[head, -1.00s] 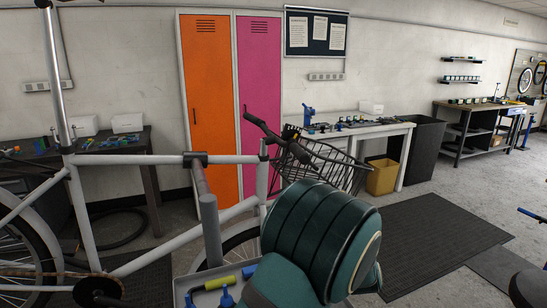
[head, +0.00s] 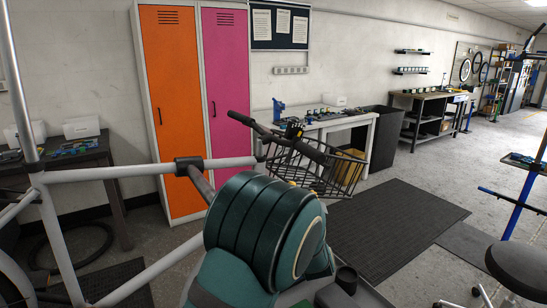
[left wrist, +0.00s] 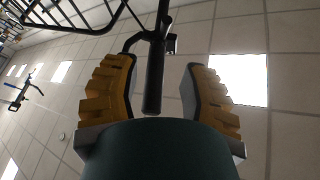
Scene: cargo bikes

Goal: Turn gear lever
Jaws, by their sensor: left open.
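The bicycle's black handlebar (head: 285,142) crosses the middle of the head view, above the wire basket. In the left wrist view, the black bar (left wrist: 154,75) and its grip end lie between my left gripper's (left wrist: 158,68) two yellow fingers. The fingers are open and stand clear of the bar on both sides. A thin curved lever (left wrist: 131,42) and a small dark part (left wrist: 171,44) sit on the bar; I cannot tell which is the gear lever. My teal arm hides the left gripper in the head view. My right gripper is not in view.
The white bike frame (head: 110,172) runs along the left, with a wire basket (head: 335,178) in front. Orange (head: 180,100) and pink (head: 222,70) lockers stand behind. A workbench (head: 350,122) is beyond the basket. A black stool (head: 520,268) is at lower right; the dark mat (head: 390,225) is clear.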

